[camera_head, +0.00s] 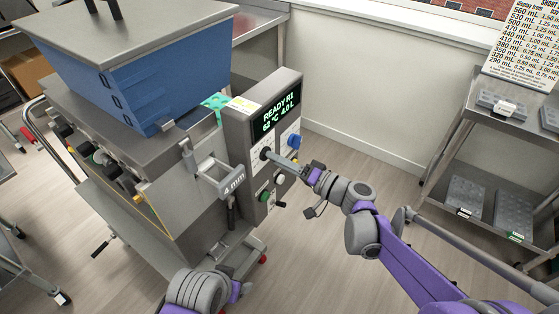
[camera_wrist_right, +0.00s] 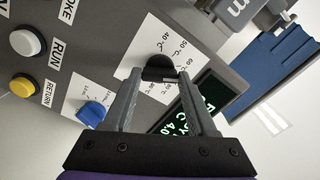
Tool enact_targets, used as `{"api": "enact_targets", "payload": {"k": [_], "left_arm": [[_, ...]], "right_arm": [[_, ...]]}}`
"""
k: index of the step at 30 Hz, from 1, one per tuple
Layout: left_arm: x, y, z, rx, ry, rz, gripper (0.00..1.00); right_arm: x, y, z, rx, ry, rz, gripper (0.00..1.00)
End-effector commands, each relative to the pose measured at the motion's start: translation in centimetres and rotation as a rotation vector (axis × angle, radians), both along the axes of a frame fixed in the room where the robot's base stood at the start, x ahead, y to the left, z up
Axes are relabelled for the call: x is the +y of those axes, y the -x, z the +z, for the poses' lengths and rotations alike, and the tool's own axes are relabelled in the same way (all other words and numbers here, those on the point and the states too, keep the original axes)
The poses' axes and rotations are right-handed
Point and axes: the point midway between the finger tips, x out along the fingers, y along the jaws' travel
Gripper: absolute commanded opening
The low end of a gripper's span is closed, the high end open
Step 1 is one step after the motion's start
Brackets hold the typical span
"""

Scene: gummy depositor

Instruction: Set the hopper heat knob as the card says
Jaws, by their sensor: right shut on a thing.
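The hopper heat knob (camera_wrist_right: 158,68) is a black knob on a white dial plate (camera_wrist_right: 142,45) marked in °C, with 40, 50 and 60 legible in the right wrist view. My right gripper (camera_wrist_right: 160,76) is shut on it, one finger on each side. In the head view my right gripper (camera_head: 268,156) reaches the control panel (camera_head: 236,131) from the right, and the knob is mostly hidden. The display (camera_head: 275,116) appears to read READY R1, 62 °C and 4.0 L. A large chart card (camera_head: 525,45) stands at the upper right. My left gripper is out of view.
A blue knob (camera_wrist_right: 92,113), a white RUN button (camera_wrist_right: 27,43) and a yellow RETURN button (camera_wrist_right: 22,86) are near the heat knob. The blue hopper (camera_head: 175,83) stands left of the panel. A cart (camera_head: 450,146) with trays stands at the right, with open floor between.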

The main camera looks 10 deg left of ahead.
Motion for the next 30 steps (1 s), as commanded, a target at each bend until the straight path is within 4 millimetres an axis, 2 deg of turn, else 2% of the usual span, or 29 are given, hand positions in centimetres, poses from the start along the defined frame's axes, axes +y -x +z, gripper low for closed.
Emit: {"api": "enact_targets", "payload": {"k": [30], "left_arm": [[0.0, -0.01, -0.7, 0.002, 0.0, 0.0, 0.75]], "right_arm": [[-0.02, 0.0, 0.07, 0.888, -0.321, 0.0, 0.02]]}}
